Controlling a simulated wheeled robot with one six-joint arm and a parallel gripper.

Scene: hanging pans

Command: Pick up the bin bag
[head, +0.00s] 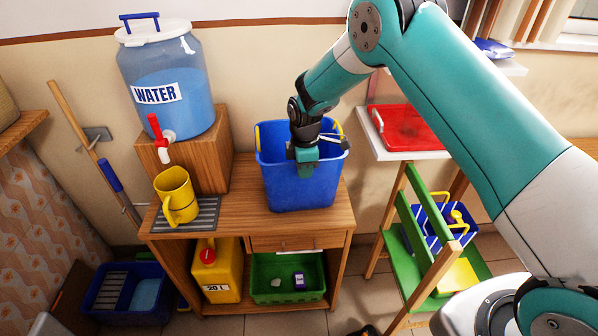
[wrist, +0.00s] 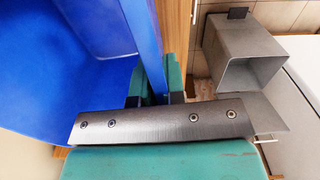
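I cannot make out a bin bag for certain in either view. A blue bin (head: 300,195) with yellow handle parts stands on the wooden table, and its near wall also shows in the wrist view (wrist: 150,45). My gripper (head: 306,165) is at the bin's near rim, pointing down, one finger inside and one outside. In the wrist view my gripper's teal fingers (wrist: 155,92) sit close against both faces of the wall and look shut on it. My arm hides part of the bin's opening.
A water dispenser (head: 165,85) stands on a wooden box (head: 205,150), with a yellow mug (head: 175,195) below its tap. A red tray (head: 412,127) lies on a white shelf to the right. A green step stand (head: 410,225) stands below it.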

